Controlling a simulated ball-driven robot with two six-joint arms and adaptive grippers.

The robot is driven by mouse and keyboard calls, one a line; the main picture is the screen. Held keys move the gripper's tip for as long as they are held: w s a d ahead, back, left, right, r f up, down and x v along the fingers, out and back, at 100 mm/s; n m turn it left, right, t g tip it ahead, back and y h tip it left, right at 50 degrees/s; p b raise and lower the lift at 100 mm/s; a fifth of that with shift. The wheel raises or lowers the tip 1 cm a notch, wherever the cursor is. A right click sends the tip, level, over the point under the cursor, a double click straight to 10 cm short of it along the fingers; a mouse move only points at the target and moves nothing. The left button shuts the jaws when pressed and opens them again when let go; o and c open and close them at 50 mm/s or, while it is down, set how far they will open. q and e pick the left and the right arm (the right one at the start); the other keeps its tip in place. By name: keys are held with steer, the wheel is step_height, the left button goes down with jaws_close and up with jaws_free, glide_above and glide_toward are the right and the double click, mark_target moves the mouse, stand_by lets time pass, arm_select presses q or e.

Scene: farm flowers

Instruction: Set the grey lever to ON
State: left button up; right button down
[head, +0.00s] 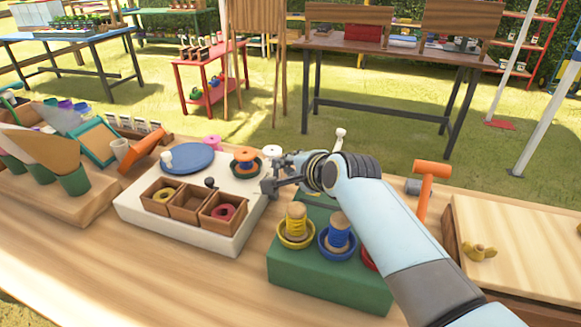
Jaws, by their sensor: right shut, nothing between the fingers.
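I cannot make out for certain which part is the grey lever, and no ON marking is readable. A small dark round knob (211,182) stands at the wooden compartments of the white box (180,230). A pale knob on a short stem (340,134) rises behind my right wrist; its base is hidden. My right gripper (269,187) is shut and empty, above the right edge of the white box, beside the orange spool (245,155). My right arm covers part of the green block (320,278). My left gripper is out of view.
The white box carries a blue disc (187,158) and wooden compartments with rings. Yellow (296,225) and blue (338,235) spools stand on the green block. An orange hammer (430,185) and a pale wooden box (520,240) are at right. The table's left front is clear.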

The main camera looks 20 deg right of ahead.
steer(key=w+g+p, duration=0.1)
steer(key=d+m+g+y+p, duration=0.1)
steer(key=p, duration=0.1)
steer(key=shift+w+d+f, duration=0.1)
steer(key=shift+w+f, duration=0.05)
steer(key=shift+w, duration=0.25)
steer(key=shift+p, duration=0.3)
